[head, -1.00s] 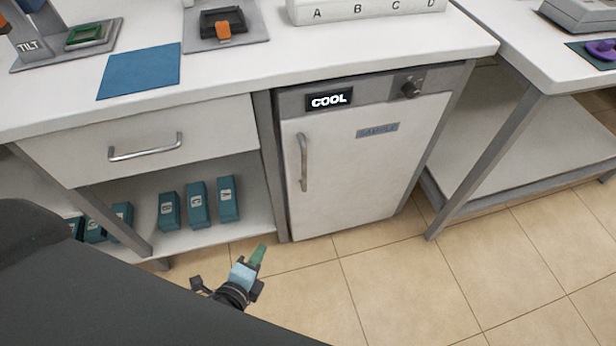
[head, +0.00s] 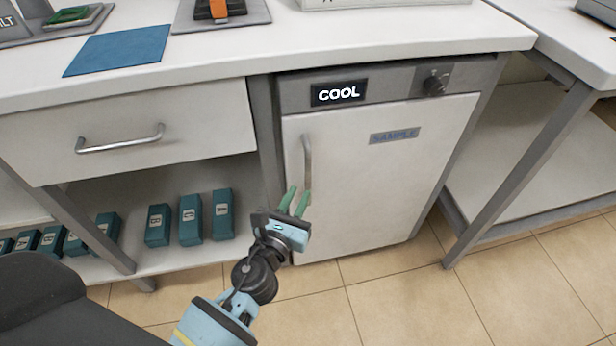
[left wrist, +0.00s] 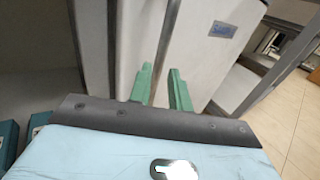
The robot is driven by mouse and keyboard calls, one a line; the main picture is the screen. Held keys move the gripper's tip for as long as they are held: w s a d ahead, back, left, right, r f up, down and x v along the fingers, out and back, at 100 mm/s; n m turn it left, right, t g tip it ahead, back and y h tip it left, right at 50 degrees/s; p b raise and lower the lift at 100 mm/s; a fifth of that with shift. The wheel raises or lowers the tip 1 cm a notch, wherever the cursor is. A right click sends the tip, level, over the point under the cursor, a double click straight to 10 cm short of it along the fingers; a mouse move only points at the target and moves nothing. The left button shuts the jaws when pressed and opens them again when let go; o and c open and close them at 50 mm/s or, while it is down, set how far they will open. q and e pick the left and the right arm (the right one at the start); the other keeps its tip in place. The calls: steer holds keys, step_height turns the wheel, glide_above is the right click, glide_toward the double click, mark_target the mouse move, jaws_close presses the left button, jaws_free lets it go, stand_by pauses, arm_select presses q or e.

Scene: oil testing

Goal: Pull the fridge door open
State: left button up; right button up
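The fridge door (head: 370,190) is a white panel with a SAMPLE label (head: 394,135), and it looks shut. Its vertical metal handle (head: 307,158) is near the door's left edge. My left gripper (head: 294,194) has green fingers held apart, with nothing gripped. Its fingertips are by the lower end of the handle in the head view. In the left wrist view the handle (left wrist: 170,38) runs down toward the gap between the fingers (left wrist: 162,84); whether they reach around it I cannot tell. My right gripper is not in view.
Above the door is a grey panel with a COOL display (head: 338,93) and a dark knob (head: 434,85). A drawer (head: 200,125) and a shelf of teal boxes (head: 190,218) are on the left. Tiled floor (head: 400,290) in front of the fridge is clear.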

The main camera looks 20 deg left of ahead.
mark_target(307, 180)
arm_select(q)
steer(key=w, duration=0.6)
steer(key=shift+w, duration=0.4)
jaws_close()
